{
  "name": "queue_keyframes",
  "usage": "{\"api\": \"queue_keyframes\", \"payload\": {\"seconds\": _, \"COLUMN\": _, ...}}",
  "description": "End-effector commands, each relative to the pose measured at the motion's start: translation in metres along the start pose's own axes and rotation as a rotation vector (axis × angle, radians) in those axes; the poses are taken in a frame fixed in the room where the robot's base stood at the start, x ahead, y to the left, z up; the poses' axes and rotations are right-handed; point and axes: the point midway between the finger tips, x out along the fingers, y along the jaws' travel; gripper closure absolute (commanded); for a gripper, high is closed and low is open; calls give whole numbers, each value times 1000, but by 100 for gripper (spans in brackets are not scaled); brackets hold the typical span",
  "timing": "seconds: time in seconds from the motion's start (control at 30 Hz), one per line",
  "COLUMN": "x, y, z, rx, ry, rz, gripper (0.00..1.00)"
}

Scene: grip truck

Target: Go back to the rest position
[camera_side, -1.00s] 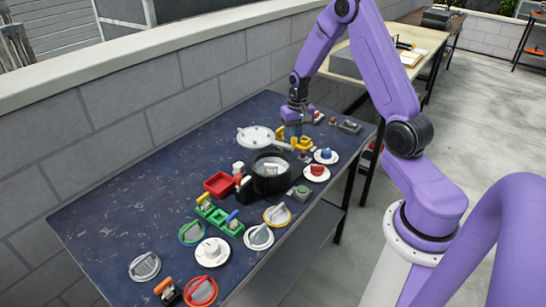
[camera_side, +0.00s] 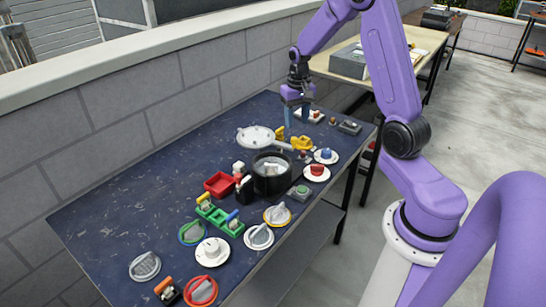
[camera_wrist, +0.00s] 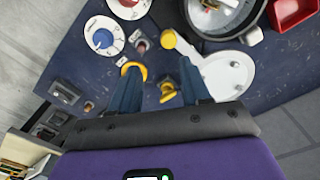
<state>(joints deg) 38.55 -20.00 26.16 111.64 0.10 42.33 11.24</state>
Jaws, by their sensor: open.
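My gripper (camera_side: 296,118) is above the far end of the dark blue table, with its blue fingers pointing down. In the wrist view my gripper (camera_wrist: 160,80) shows its two fingers spread apart with nothing held between them. A yellow piece (camera_side: 302,143), perhaps the truck, sits on the table just below and in front of the fingers. In the wrist view a yellow curved part (camera_wrist: 134,68) shows near the left finger, partly hidden by it. A smaller yellow part (camera_wrist: 167,90) shows between the fingers.
A white round lid (camera_side: 255,137) lies left of my gripper. A black pot (camera_side: 272,176) and a red tray (camera_side: 219,184) stand nearer the camera. Several knobs and buttons line the table's right edge. A grey-block wall (camera_side: 180,90) runs behind. The table's left part is clear.

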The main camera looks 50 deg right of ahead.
Motion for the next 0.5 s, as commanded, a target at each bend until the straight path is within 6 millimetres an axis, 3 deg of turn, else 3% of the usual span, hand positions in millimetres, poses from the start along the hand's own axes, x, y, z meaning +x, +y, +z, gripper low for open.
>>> {"api": "queue_keyframes", "payload": {"seconds": 0.5, "x": -9, "y": -3, "z": 2, "rx": -15, "ry": 3, "rz": 1, "gripper": 53}}
